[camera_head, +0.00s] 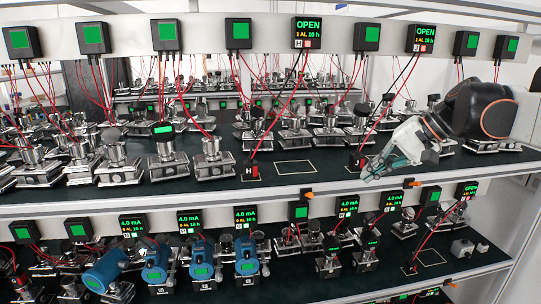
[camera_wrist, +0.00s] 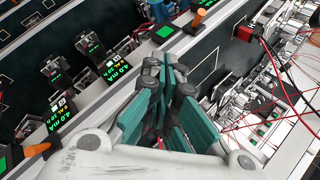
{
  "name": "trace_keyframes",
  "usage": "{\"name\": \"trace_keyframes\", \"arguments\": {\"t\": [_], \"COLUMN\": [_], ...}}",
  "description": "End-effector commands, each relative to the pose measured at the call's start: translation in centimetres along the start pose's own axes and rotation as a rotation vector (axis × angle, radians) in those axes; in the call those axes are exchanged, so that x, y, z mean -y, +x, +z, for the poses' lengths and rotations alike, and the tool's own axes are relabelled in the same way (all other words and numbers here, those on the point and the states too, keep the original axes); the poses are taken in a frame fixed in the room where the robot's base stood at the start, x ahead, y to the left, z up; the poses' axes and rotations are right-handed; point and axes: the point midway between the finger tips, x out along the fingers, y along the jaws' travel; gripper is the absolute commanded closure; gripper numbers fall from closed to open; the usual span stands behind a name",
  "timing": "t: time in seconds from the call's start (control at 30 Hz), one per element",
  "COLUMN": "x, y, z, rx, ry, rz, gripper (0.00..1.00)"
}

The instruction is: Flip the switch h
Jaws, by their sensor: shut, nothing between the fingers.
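The display marked H (camera_head: 308,36) reads OPEN in green and hangs on the upper rail. A black terminal block labelled H (camera_head: 250,171) with red leads sits at the front of the upper shelf. An orange lever (camera_head: 306,193) is on the shelf edge to the right of that block; it appears to be the orange lever (camera_wrist: 199,17) at the top of the wrist view. My gripper (camera_head: 370,172) has teal fingers, shut and empty, near the shelf's front edge, right of that lever and apart from it. The fingers also show in the wrist view (camera_wrist: 168,72).
A second orange lever (camera_head: 408,183) is on the edge to the right, below my arm. A block labelled J (camera_head: 356,163) stands close beside my gripper. Metal transmitters (camera_head: 168,160) crowd the upper shelf. Blue transmitters (camera_head: 202,257) and displays fill the lower shelf. An empty outlined square (camera_head: 295,168) lies right of block H.

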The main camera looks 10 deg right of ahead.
Motion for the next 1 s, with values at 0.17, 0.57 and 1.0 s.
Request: {"name": "trace_keyframes", "arguments": {"t": [0.17,0.57,1.0], "x": [2.1,2.5,3.0], "y": [-3.0,-3.5,1.1], "z": [0.0,0.0,0.2], "rx": [0.021,0.028,0.031], "ry": [0.036,0.045,0.041], "rz": [-0.061,-0.080,-0.080], "gripper": [1.00,1.00,1.00]}}
